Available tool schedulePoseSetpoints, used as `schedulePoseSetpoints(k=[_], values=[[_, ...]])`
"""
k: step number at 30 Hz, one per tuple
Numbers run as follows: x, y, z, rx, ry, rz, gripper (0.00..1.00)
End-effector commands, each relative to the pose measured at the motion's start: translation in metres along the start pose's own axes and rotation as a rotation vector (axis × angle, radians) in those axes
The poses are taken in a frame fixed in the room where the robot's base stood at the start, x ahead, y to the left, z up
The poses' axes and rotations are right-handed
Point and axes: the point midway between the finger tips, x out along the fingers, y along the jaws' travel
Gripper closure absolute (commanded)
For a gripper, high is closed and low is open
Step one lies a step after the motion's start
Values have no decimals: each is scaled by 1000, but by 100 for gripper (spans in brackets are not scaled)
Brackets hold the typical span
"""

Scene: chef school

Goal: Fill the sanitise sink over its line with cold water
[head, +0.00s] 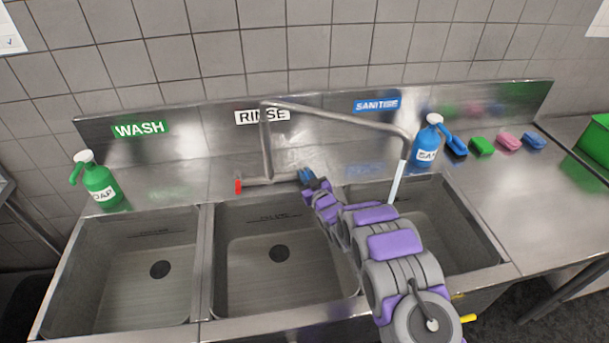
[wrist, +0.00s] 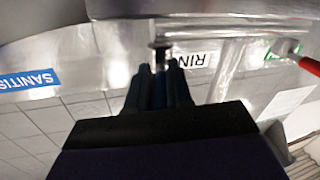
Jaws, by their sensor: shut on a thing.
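The sanitise sink (head: 480,226) is the right basin, under the blue SANITISE sign (head: 377,104). The tap (head: 266,140) stands behind the rinse sink, its long spout swung right. A pale stream of water (head: 397,182) falls from the spout into the sanitise sink. My arm hides much of that basin; I cannot tell its water level or see its line. The tap has a red handle (head: 238,186) on the left. My gripper (head: 307,176) is shut on the tap's right-side handle, which it mostly covers; in the wrist view the fingers (wrist: 160,75) close around a metal stem.
The rinse sink (head: 235,265) and wash sink (head: 100,270) show bare drains. A green soap bottle (head: 100,182) stands at left. A blue bottle (head: 427,145) and several sponges (head: 481,146) sit on the right counter, near a green crate (head: 598,145).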

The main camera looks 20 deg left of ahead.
Motion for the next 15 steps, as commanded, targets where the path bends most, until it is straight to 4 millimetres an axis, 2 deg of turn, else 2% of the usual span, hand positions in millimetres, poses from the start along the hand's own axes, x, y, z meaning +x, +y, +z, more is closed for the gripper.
schedulePoseSetpoints(k=[6, 15], values=[[1, 6, -2, -2, 20, -80, 100], [0, 4, 0, -1, 22, -113, 100]])
